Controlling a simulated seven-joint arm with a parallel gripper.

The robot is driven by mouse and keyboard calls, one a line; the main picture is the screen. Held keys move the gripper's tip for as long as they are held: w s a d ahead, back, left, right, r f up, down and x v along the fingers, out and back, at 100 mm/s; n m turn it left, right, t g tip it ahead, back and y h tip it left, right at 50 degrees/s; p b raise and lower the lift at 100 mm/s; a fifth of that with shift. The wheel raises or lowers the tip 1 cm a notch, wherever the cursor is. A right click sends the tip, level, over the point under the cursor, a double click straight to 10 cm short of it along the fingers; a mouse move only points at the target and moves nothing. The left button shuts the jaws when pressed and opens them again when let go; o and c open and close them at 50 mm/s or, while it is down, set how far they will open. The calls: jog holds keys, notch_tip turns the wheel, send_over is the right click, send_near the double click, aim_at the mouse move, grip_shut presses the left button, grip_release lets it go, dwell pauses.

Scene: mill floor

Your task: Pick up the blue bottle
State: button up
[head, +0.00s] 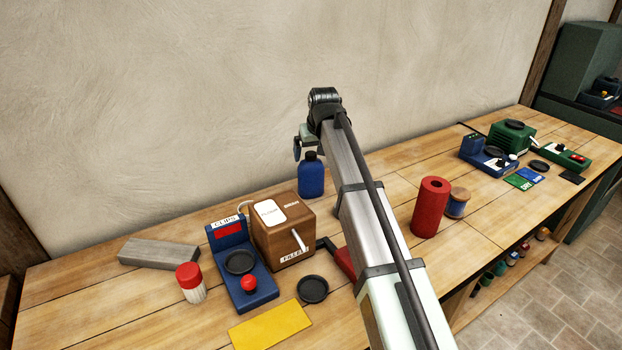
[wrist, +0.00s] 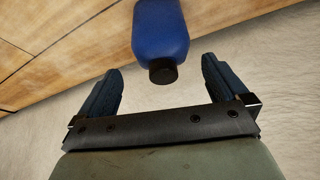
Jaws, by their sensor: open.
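The blue bottle (head: 311,178) with a dark cap stands upright on the wooden bench, close to the wall and just behind the brown wooden box. In the wrist view the bottle (wrist: 161,30) shows at the top middle, with its black cap toward my gripper (wrist: 160,92). My gripper is open and empty, its two dark fingers spread wide to either side of the line of the cap. The bottle is beyond the fingertips, not clearly between them. In the head view my gripper (head: 297,147) is above the bottle, partly hidden by my arm.
The brown box (head: 283,228) and a blue scale marked CLIPS (head: 241,265) stand in front of the bottle. A red cylinder (head: 430,207) and a spool (head: 457,203) stand right of my arm.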

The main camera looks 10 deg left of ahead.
aim_at(311, 164)
jog(key=shift+x, duration=3.55)
jog(key=shift+w+a+r, duration=0.1)
jog(key=shift+a, duration=0.1)
jog(key=shift+c, duration=0.5)
jog(key=c, duration=1.5)
